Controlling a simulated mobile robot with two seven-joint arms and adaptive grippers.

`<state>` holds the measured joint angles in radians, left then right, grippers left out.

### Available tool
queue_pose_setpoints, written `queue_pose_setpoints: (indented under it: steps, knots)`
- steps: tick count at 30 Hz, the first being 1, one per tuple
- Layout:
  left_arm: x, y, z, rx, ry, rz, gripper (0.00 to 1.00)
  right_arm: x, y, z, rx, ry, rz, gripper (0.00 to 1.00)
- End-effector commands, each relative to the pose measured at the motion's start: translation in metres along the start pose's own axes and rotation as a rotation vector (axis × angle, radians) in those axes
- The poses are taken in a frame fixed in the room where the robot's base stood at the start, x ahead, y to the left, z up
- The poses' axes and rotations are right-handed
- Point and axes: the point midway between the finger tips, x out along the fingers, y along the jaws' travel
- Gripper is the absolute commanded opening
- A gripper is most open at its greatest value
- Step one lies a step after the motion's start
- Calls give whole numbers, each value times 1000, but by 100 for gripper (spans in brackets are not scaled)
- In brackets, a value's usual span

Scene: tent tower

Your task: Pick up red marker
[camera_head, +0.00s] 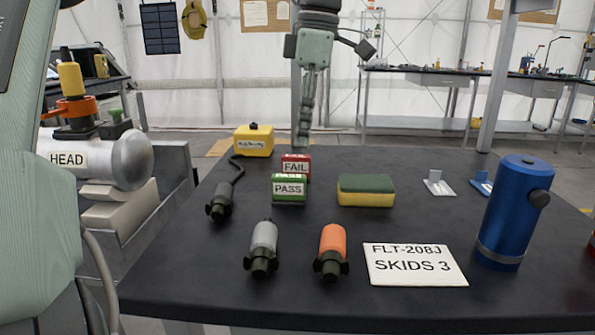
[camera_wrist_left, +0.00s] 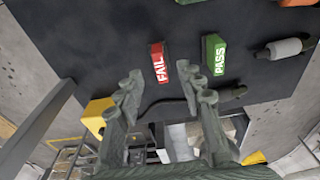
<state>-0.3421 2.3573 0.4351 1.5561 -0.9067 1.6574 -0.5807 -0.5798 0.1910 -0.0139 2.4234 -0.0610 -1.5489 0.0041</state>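The red marker is a small red block labelled FAIL (camera_head: 296,167), standing on the dark table behind the green PASS block (camera_head: 289,189). My left gripper (camera_head: 302,142) hangs fingers-down just behind and above the red block in the head view, seen edge-on. In the left wrist view my left gripper (camera_wrist_left: 160,78) is open, its two fingers spread with nothing held. The red FAIL block (camera_wrist_left: 160,62) lies ahead, in line with the gap between the fingertips. The green PASS block (camera_wrist_left: 213,54) is to its right, beyond the right finger. My right gripper is not in view.
A yellow box (camera_head: 254,140) stands left of the red block, near a black cable. A green-yellow sponge (camera_head: 366,191) lies to the right. Grey (camera_head: 263,245) and orange (camera_head: 333,247) cylinders, a white sign (camera_head: 414,265) and a blue canister (camera_head: 512,215) are nearer the front.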

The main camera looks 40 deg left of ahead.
Motion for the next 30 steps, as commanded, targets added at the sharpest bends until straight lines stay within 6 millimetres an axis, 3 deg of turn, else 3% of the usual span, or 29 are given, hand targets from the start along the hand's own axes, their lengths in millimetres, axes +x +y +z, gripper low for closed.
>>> queue_pose_setpoints:
  steps: [7,15,24,30]
  knots:
    - [21,0,-2,1,0,-2,38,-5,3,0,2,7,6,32]
    - [58,-1,-8,2,1,-3,38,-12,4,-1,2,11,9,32]
    - [63,-1,-8,1,0,-1,38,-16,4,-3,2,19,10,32]
    - [63,-1,-8,1,0,-1,14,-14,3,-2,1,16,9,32]
